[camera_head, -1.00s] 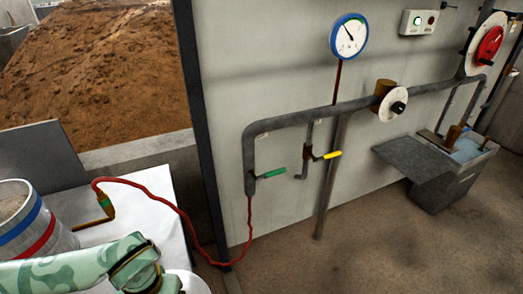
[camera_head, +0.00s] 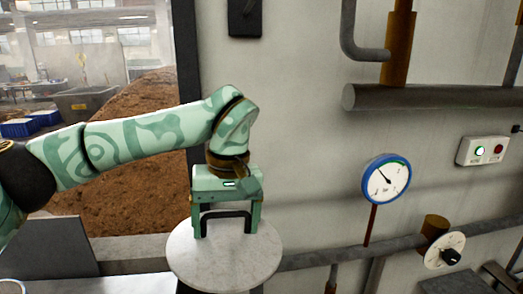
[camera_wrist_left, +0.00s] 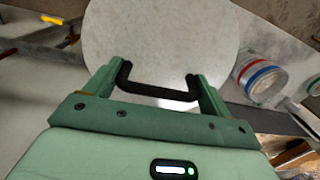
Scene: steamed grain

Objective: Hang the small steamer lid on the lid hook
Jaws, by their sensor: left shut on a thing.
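The small steamer lid (camera_head: 225,262) is a pale round disc with a black bracket handle (camera_head: 226,214). My left gripper (camera_head: 226,230) points down in the head view and is shut on this handle, with a finger at each end. The lid hangs in the air below it, in front of the wall's left edge. In the left wrist view the lid (camera_wrist_left: 160,40) lies beyond the fingers, and the black handle (camera_wrist_left: 155,90) spans between them. A dark plate with a small peg (camera_head: 245,18), which looks like the lid hook, is on the wall above the gripper. My right gripper is out of view.
A pressure gauge (camera_head: 387,179) and a grey pipe (camera_head: 315,257) are on the wall to the right of the lid. A thick pipe (camera_head: 430,97) runs higher up. The wall between the plate and the gauge is bare. A banded drum (camera_wrist_left: 262,80) shows in the left wrist view.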

